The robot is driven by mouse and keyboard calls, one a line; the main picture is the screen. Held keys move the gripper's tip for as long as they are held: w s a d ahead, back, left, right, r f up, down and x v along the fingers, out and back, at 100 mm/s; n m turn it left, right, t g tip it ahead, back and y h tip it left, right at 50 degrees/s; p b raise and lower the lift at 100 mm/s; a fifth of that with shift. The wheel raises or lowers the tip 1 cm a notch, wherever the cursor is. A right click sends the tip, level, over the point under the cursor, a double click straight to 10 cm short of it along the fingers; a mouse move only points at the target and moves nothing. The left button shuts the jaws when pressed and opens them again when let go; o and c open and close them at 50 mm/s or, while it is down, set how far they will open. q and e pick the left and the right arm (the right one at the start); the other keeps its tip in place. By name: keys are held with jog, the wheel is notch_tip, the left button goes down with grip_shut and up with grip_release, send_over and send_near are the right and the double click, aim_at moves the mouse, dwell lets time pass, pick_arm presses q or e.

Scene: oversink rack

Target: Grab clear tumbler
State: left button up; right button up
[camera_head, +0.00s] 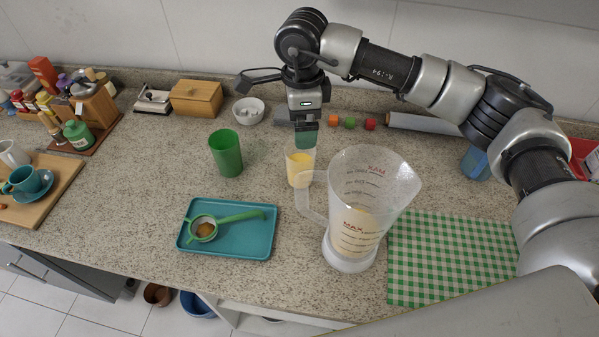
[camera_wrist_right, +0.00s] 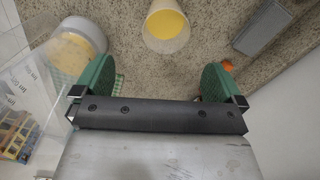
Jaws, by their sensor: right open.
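The clear tumbler (camera_head: 300,170) holds yellow liquid and stands upright on the speckled counter, just left of the large measuring jug. In the right wrist view the tumbler (camera_wrist_right: 166,27) shows ahead of and between the green fingers. My right gripper (camera_head: 306,138) points down above and just behind the tumbler. It also shows in the right wrist view (camera_wrist_right: 158,80), with its fingers spread apart and nothing between them. The gripper appears apart from the tumbler. My left gripper is not in view.
A clear measuring jug (camera_head: 366,205) stands close right of the tumbler, its handle towards it. A green cup (camera_head: 226,153) stands left. A teal tray (camera_head: 262,243) with a strainer (camera_head: 204,228) lies in front. A white bowl (camera_head: 249,111) and a checked cloth (camera_head: 450,258) flank the area.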

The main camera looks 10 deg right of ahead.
aim_at(300, 157)
jog(key=f+p, duration=0.1)
jog(key=f, duration=0.2)
jog(key=f+p, duration=0.1)
jog(key=f, duration=0.3)
jog(key=f+p, duration=0.1)
jog(key=f, duration=0.3)
jog(key=shift+w+a, duration=0.1)
jog(key=shift+w, duration=0.3)
jog(key=shift+w+f, duration=0.1)
jog(key=shift+f, duration=0.45)
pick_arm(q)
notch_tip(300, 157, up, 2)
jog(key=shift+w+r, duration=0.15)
pick_arm(e)
jog(key=c, duration=1)
